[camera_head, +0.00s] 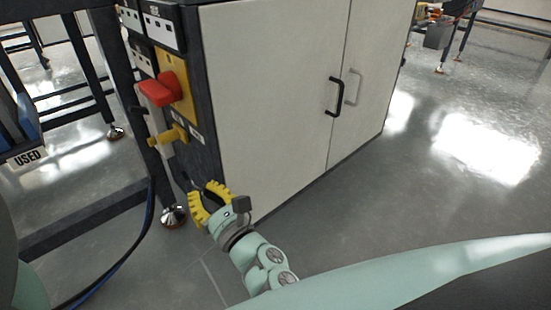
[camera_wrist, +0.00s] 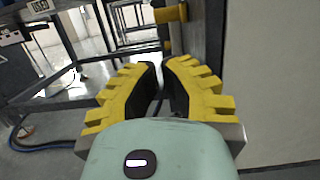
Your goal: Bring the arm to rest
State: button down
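My gripper (camera_head: 200,189) is in front of the lower part of a machine cabinet's dark side panel, below its red and yellow switches. Its yellow ribbed fingers have a gap between them and hold nothing. In the wrist view, my gripper (camera_wrist: 161,68) points along the dark panel, with the fingertips close but apart. The green arm links behind it show at the bottom middle of the head view.
A cream cabinet (camera_head: 270,90) with dark handles stands right of my gripper. A red switch (camera_head: 163,90) and a yellow switch (camera_head: 172,135) stick out above it. A dark frame (camera_head: 85,222) and cables (camera_head: 132,245) lie to the left. The floor (camera_head: 430,190) to the right is clear.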

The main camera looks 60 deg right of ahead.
jog(key=shift+w+d+r, duration=0.1)
jog(key=shift+w+d, duration=0.1)
jog(key=shift+w, duration=0.1)
jog(key=shift+s, duration=0.1)
